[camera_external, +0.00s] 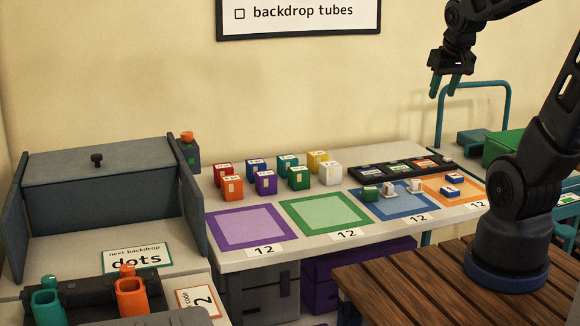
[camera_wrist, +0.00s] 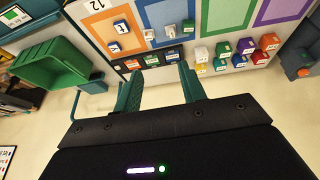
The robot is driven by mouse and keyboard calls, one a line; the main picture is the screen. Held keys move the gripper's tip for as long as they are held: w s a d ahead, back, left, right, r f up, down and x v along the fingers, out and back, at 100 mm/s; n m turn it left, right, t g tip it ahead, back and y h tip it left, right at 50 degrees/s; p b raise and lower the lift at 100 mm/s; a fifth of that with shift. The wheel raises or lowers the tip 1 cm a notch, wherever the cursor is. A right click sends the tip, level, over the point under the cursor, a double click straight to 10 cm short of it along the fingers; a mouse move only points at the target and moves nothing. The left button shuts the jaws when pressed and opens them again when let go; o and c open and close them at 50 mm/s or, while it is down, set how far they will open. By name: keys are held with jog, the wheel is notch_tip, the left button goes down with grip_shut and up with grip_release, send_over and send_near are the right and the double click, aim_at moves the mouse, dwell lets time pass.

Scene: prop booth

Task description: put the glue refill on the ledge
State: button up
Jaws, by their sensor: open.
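My gripper (camera_external: 443,94) is open and empty, high above the right end of the pale table (camera_external: 222,262). Its teal fingers (camera_wrist: 160,80) stand apart in the wrist view. No label readable here names the glue refill. Small items lie on the mats: a green block (camera_external: 370,193) and white pieces (camera_external: 415,186) on the blue mat, and blue blocks (camera_external: 453,178) on the orange mat. The blue blocks also show in the wrist view (camera_wrist: 121,26). A black labelled strip (camera_external: 375,172) lies behind these mats. I cannot tell which surface is the ledge.
Several coloured cubes (camera_external: 265,182) stand behind the empty purple mat (camera_external: 240,228) and green mat (camera_external: 325,210). A green bin (camera_wrist: 48,60) and a teal rail (camera_external: 480,84) are at the right.

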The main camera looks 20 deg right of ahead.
jog(key=shift+o, duration=0.2)
jog(key=s+r, duration=0.4)
jog(key=s, duration=0.3)
jog(key=shift+s+a+r+y, duration=0.2)
jog(key=shift+s+a+y, duration=0.1)
jog(key=shift+s+a, duration=0.05)
jog(key=o, duration=0.5)
jog(key=shift+s, duration=0.2)
jog(key=shift+w, duration=0.1)
